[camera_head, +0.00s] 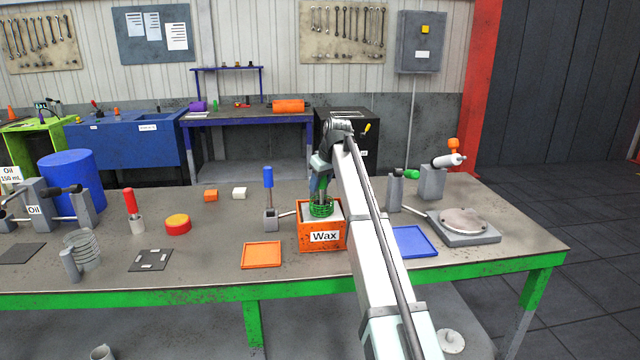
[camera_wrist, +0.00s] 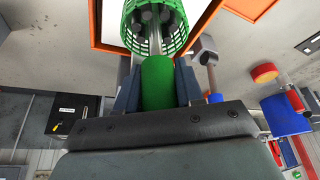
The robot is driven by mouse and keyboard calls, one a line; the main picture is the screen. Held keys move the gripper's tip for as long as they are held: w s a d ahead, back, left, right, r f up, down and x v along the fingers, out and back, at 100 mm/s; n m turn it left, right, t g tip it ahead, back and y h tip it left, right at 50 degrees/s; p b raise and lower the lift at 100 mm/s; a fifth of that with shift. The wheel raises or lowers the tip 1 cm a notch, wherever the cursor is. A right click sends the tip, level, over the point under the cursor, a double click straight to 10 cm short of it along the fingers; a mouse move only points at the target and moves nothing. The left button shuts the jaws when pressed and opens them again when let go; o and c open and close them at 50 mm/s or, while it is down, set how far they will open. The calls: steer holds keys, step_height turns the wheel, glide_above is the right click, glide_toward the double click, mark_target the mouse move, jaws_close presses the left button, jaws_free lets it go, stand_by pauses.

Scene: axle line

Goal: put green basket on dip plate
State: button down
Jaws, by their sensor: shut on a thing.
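The green mesh basket (camera_head: 321,209) is at the open top of the orange box labelled Wax (camera_head: 308,244). I cannot tell whether it touches the white surface inside. My gripper (camera_head: 321,184) is above the box, shut on the basket's green handle. In the wrist view, the handle stands between the two fingers (camera_wrist: 158,82), and the basket (camera_wrist: 134,28) extends beyond them, over the box's opening. No plate is marked as the dip plate. Candidates are an orange square tray (camera_head: 262,255) left of the box and a blue tray (camera_head: 413,242) to its right, partly behind my arm.
A blue-handled stand (camera_head: 269,205) is just left of the Wax box. A round metal plate on a grey base (camera_head: 464,224) and small clamps (camera_head: 432,182) stand at the right.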

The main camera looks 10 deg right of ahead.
steer(key=shift+f, duration=0.15)
steer(key=c, duration=0.7)
jaws_free()
steer(key=v, duration=1.2)
